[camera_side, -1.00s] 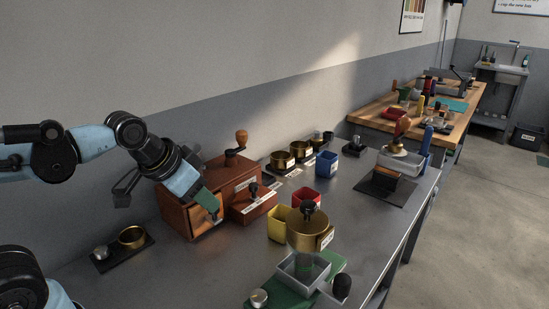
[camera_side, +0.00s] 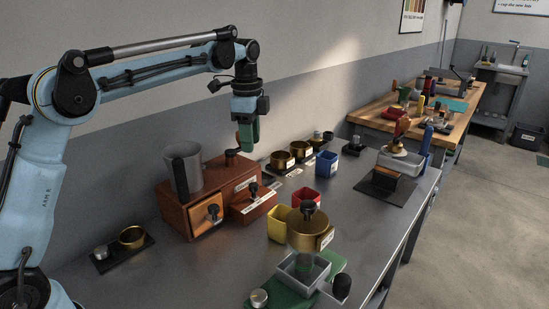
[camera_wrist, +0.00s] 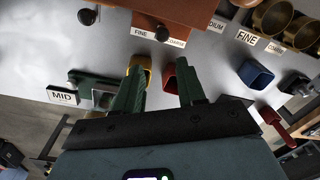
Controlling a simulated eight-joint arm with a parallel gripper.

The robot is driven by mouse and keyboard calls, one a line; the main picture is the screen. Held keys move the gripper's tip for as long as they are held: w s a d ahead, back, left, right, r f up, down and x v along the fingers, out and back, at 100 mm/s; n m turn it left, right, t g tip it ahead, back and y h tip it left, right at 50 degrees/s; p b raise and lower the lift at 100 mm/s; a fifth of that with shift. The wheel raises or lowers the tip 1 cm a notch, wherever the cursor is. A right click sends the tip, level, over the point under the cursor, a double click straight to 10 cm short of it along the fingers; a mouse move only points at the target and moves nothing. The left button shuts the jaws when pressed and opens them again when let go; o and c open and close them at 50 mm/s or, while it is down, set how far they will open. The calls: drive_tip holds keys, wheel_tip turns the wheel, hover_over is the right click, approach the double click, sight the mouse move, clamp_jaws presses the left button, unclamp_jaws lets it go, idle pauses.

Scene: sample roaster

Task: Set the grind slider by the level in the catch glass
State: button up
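The brown grinder (camera_side: 222,184) stands on the steel bench, with a crank on top and a smoky grey vessel (camera_side: 184,168) at its left end. The grind slider's black knob (camera_side: 254,190) is on the low box in front; in the wrist view the knob (camera_wrist: 162,33) lies between the FINE and COARSE labels, nearer COARSE.
Yellow (camera_side: 280,224), red (camera_side: 306,198) and blue (camera_side: 327,164) bins stand right of the grinder. Labelled brass cups (camera_side: 283,161) line the wall. A MID card (camera_wrist: 62,97) shows in the wrist view.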

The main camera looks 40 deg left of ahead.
sight(254, 184)
drive_tip(key=shift+m, duration=0.5)
drive_tip(key=f, duration=0.8)
drive_tip(key=w+f, duration=0.1)
drive_tip(key=f, duration=0.4)
drive_tip(key=shift+a, duration=0.25)
clamp_jaws()
